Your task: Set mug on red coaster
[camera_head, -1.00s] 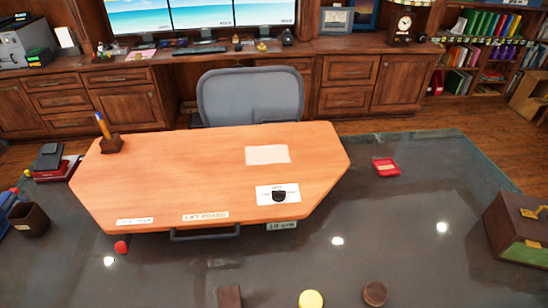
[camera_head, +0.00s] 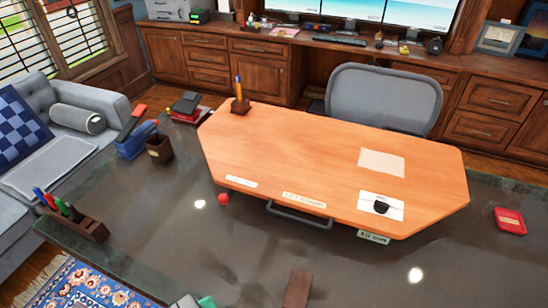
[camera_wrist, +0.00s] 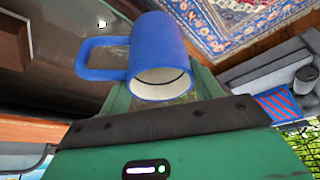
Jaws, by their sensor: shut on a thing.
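A blue mug (camera_wrist: 162,50) with a pale inside fills the top middle of the wrist view. Its open rim faces the wrist camera and its handle points left. My gripper (camera_wrist: 160,88) has green fingers on both sides of the mug and is shut on it, above the dark table. A small flat red square (camera_head: 509,220), which looks like the red coaster, lies on the dark table at the right of the head view, beside the orange desk board. The mug does not show in the head view.
The orange desk board (camera_head: 320,150) carries a pen holder (camera_head: 240,107), papers and labels. A brown cup (camera_head: 159,149), a red ball (camera_head: 223,199), a marker tray (camera_head: 75,222) and a brown block (camera_head: 297,289) stand on the dark table (camera_head: 150,235). A sofa is at left.

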